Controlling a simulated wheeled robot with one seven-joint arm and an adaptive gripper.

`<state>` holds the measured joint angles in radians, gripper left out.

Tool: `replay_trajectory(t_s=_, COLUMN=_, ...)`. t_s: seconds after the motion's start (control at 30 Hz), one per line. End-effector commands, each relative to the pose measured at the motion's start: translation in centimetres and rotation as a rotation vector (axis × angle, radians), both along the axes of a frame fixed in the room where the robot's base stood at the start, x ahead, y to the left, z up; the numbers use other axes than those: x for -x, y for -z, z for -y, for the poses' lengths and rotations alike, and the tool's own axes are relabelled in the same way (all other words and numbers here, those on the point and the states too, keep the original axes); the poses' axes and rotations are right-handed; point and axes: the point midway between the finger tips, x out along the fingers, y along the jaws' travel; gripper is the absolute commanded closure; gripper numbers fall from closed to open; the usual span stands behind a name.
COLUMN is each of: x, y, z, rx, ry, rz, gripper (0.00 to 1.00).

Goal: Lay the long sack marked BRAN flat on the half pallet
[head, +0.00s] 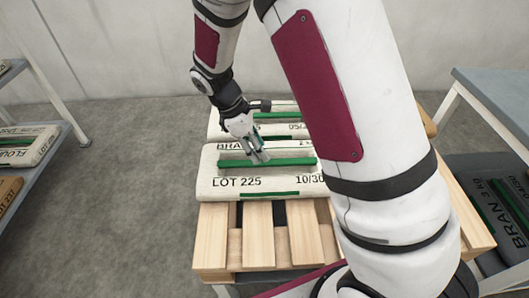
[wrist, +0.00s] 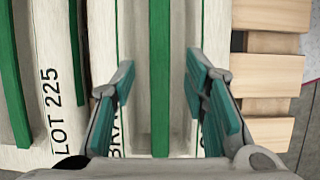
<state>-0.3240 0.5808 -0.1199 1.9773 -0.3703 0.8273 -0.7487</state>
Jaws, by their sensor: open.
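A long white sack marked BRAN (head: 285,182) lies flat across the half pallet (head: 213,240), with LOT 225 and a green stripe on top. It also shows in the wrist view (wrist: 133,60), its green stripe running between my fingers. My gripper (head: 259,157) is open and empty at this sack's left half. In the wrist view the two green-padded fingers (wrist: 160,95) stand on either side of the stripe. I cannot tell whether they touch the sack. A second white sack (head: 221,122) lies just behind it, partly hidden by my gripper and arm.
Bare pallet slats are in front of the sacks. A shelf at the left holds a sack marked FLOUR (head: 30,146) and a brown sack (head: 8,190). A grey table (head: 495,90) stands at the right, with a dark sack marked BRAN (head: 490,205) below. Grey floor is clear at left.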

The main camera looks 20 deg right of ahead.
Motion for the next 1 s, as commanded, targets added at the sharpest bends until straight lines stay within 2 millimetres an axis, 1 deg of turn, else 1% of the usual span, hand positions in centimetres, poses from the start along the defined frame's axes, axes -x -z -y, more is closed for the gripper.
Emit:
replay_trajectory(t_s=0.03, x=-0.2, y=-1.4, z=-0.4, rx=-0.001, ry=-0.001, rz=0.002, gripper=0.59)
replay_trajectory(t_s=0.1, x=-0.3, y=-2.5, z=-0.9, rx=-0.002, ry=0.0, rz=0.002, gripper=0.59)
replay_trajectory(t_s=0.2, x=-0.5, y=-4.0, z=-1.5, rx=-0.002, ry=0.0, rz=0.002, gripper=0.59)
replay_trajectory(t_s=0.3, x=-0.6, y=-5.0, z=-1.9, rx=0.0, ry=0.001, rz=0.0, gripper=0.59)
replay_trajectory(t_s=0.4, x=-0.7, y=-5.5, z=-2.1, rx=0.0, ry=0.001, rz=0.0, gripper=0.59)
replay_trajectory(t_s=0.67, x=-0.6, y=-6.1, z=-2.1, rx=-0.002, ry=0.011, rz=0.004, gripper=0.59)
replay_trajectory(t_s=0.77, x=0.2, y=-7.8, z=-1.7, rx=-0.012, ry=0.058, rz=0.025, gripper=0.59)
replay_trajectory(t_s=0.83, x=1.4, y=-9.8, z=-1.1, rx=-0.025, ry=0.121, rz=0.05, gripper=0.59)
replay_trajectory(t_s=0.97, x=4.8, y=-14.3, z=0.1, rx=-0.056, ry=0.277, rz=0.105, gripper=0.59)
replay_trajectory(t_s=1.0, x=6.0, y=-15.6, z=0.5, rx=-0.067, ry=0.327, rz=0.123, gripper=0.59)
